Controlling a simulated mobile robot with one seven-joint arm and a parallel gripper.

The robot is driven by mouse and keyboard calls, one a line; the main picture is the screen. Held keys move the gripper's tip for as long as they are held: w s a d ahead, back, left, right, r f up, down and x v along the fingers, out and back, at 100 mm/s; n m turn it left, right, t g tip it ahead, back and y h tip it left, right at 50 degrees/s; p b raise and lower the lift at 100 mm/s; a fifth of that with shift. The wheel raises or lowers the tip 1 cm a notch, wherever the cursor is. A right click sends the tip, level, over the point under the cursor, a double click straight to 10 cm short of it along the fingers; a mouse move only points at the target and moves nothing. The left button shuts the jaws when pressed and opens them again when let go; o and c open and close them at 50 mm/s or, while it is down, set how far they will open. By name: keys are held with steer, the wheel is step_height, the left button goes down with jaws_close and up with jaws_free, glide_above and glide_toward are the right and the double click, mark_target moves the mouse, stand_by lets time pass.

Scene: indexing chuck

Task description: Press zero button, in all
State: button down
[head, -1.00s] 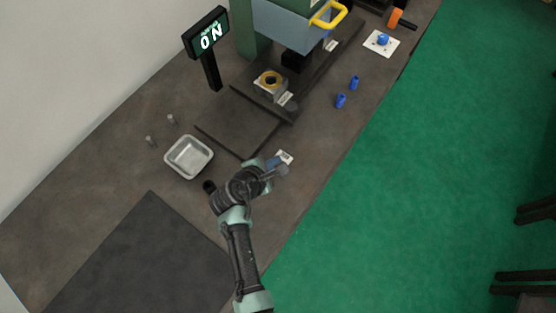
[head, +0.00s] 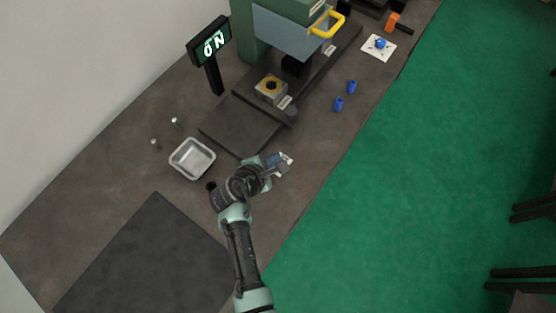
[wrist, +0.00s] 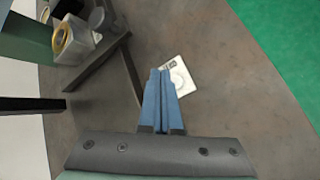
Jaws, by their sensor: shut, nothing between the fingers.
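A small white plate with a dark printed label and a pale round part (wrist: 180,76) lies on the bench just beyond my fingertips in the wrist view; its lettering is too small to read. In the head view this plate (head: 287,158) shows partly behind my gripper (head: 274,163). My gripper (wrist: 163,73) is shut and empty, its blue fingers together, overlapping the plate's left edge in the wrist view. I cannot tell whether they touch it. A display on a post (head: 210,42) shows bright characters like "0 N".
A second white plate with a blue button (head: 379,47) is at the far right. A metal tray (head: 192,158) and a block with a yellow ring (head: 271,88) are left of and beyond my gripper.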

step_height(320, 180, up, 3)
steer(key=p, duration=0.2)
steer(key=shift+r+p, duration=0.2)
steer(key=shift+p, duration=0.1)
stand_by(0.6)
